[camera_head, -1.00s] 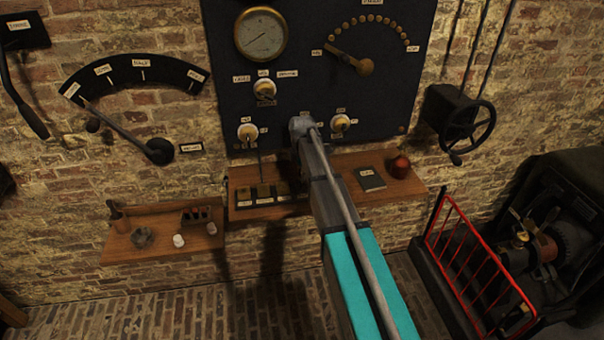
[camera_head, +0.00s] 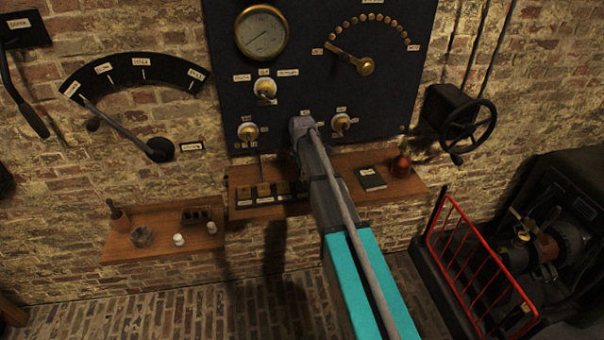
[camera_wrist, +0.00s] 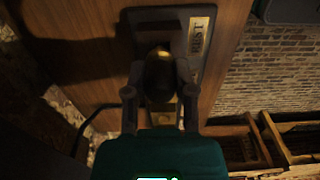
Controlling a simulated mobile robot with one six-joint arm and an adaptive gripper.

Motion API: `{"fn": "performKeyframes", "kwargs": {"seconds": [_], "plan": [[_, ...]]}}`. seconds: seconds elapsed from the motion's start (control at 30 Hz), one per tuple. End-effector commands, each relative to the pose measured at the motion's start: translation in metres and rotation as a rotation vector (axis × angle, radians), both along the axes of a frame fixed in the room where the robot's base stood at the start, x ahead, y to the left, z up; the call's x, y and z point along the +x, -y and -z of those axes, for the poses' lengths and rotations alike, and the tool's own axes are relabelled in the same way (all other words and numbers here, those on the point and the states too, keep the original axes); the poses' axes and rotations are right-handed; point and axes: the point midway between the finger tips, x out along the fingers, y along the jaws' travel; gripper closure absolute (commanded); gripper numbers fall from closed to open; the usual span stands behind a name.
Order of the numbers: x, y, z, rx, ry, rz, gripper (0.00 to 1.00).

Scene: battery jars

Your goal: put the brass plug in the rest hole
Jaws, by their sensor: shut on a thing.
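In the wrist view the plug (camera_wrist: 160,72), with a dark rounded grip and a little brass showing, is between the two fingers of my gripper (camera_wrist: 160,92). The fingers are shut on it. Just beyond it is a grey block (camera_wrist: 177,22) with a label plate (camera_wrist: 200,36) that appears to read REST. The rest hole is hidden behind the plug, and I cannot tell whether the plug's tip is in it or above it. In the head view my arm hides the gripper and plug, which are at the wooden shelf (camera_head: 345,196) under the dark panel.
Labelled blocks (camera_head: 264,191) sit on the shelf left of my arm; a dark booklet (camera_head: 370,178) and a reddish bottle (camera_head: 400,166) stand to its right. A lower shelf (camera_head: 190,239) holds small items. A red railing (camera_head: 470,262) stands at the right.

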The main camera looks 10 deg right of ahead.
Motion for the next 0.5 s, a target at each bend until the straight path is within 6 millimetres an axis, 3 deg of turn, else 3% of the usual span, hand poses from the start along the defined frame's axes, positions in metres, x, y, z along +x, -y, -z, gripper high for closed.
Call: {"fn": "performKeyframes", "kwargs": {"seconds": [0.5], "plan": [[0.0000, 0.0002, 0.0058, 0.000, 0.000, 0.000, 1.00]]}}
